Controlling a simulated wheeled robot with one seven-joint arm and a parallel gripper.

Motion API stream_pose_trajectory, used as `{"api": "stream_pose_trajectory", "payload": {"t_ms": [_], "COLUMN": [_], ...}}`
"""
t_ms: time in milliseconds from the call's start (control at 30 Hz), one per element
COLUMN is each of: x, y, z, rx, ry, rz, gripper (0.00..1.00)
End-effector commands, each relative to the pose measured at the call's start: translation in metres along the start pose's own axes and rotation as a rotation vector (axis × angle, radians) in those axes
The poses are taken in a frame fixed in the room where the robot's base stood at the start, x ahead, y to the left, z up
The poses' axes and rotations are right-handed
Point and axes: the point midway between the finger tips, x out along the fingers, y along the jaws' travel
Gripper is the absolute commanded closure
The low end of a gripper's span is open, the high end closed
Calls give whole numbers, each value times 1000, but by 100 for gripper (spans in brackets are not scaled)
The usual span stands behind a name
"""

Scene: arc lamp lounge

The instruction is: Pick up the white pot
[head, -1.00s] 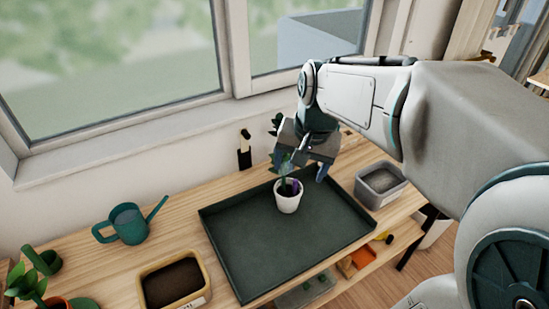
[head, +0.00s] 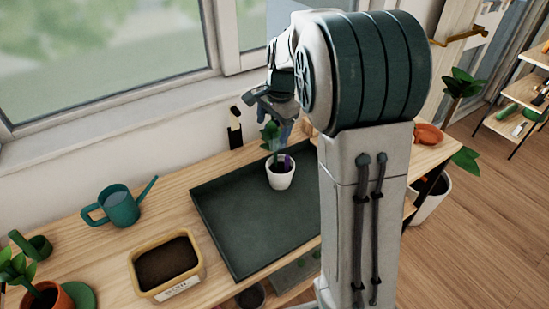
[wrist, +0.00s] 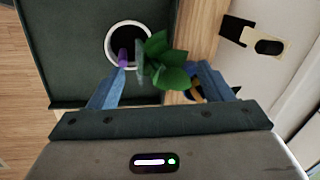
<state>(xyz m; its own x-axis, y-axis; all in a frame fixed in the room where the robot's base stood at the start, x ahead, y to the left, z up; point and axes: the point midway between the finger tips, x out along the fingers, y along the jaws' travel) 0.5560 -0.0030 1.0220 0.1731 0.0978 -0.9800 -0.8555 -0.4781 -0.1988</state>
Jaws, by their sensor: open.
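The white pot (head: 280,180) stands upright on the dark green tray (head: 235,215), near its back edge. It holds a plant with green leaves (head: 270,135) and a purple tag (head: 289,162). In the wrist view the pot (wrist: 108,42) shows its white rim beyond the leaves, up and left of centre. My gripper (wrist: 160,70) is open, with its blue fingers apart and the leaves showing between them. In the head view my gripper (head: 283,122) is above and behind the pot, close to the leaves; I cannot tell whether it touches them.
A teal watering can (head: 122,208) and a yellow soil bin (head: 166,263) stand on the wooden bench left of the tray. A black-handled item (head: 235,130) is at the wall behind. My arm hides the bench's right part. A potted plant stands at the lower left.

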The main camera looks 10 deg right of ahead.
Motion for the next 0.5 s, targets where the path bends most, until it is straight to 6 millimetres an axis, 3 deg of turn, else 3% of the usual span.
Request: {"api": "stream_pose_trajectory", "payload": {"t_ms": [233, 500], "x": [19, 56], "y": [0, -1], "z": [-1, -6], "rx": [-1, -1], "ry": [-1, -1], "rz": [3, 2], "gripper": [27, 27]}}
